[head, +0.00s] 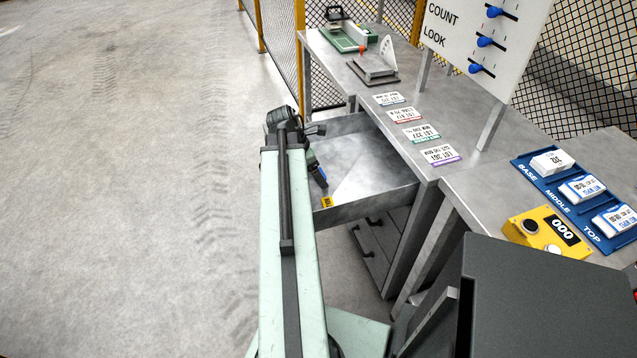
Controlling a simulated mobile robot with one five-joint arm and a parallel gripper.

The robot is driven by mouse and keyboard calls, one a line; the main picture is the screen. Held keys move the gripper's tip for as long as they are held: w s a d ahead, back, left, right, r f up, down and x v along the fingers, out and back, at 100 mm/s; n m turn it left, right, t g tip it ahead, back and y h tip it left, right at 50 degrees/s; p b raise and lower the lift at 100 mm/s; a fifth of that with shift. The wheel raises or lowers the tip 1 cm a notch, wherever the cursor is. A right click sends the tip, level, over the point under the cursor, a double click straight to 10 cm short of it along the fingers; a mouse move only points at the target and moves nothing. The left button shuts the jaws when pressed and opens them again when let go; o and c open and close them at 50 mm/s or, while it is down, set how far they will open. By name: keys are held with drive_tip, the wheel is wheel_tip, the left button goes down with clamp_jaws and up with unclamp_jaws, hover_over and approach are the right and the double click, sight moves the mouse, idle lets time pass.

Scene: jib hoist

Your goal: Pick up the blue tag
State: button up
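Several white printed tags lie in a row on the grey bench, each with a coloured edge. The farthest tag, with a bluish edge (390,98), looks like the blue tag. Nearer ones have a red edge (404,115), a green edge (421,133) and a purple edge (440,155). My pale green arm reaches up the middle of the view. Its dark end, seemingly my gripper (319,178), is over the open drawer, left of and apart from the tags. Its fingers are too small and dark to read.
The open metal drawer (372,167) juts left from the bench (455,112). A blue rack (552,190) with white packs and a yellow counter box (547,233) stand right. Floor at left is clear.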

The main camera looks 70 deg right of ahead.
drive_tip(key=c, duration=1.4)
wheel_tip(320, 180, up, 10)
drive_tip(key=p, duration=1)
drive_tip(key=shift+r+p, duration=0.15)
drive_tip(key=shift+p, duration=0.25)
